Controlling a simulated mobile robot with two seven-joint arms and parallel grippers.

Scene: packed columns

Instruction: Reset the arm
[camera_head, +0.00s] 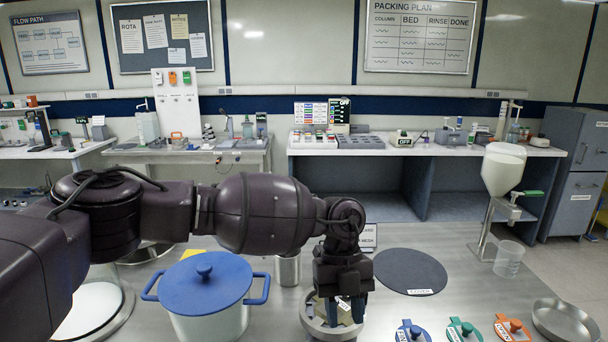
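My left arm reaches in from the left across the middle of the view. Its dark gripper (344,310) points down over a round grey metal dish (312,326) on the near steel table. Two bluish fingertips show apart, with something pale between or behind them. I cannot tell whether they touch it. The gripper hides much of the dish and its contents. My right gripper does not show.
A white pot with a blue lid (204,282) stands left of the gripper, by a metal cup (288,268). A dark round mat (410,270), coloured labelled lids (462,330), a shallow pan (565,320), a beaker (508,258) and a funnel stand (502,170) are to the right.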

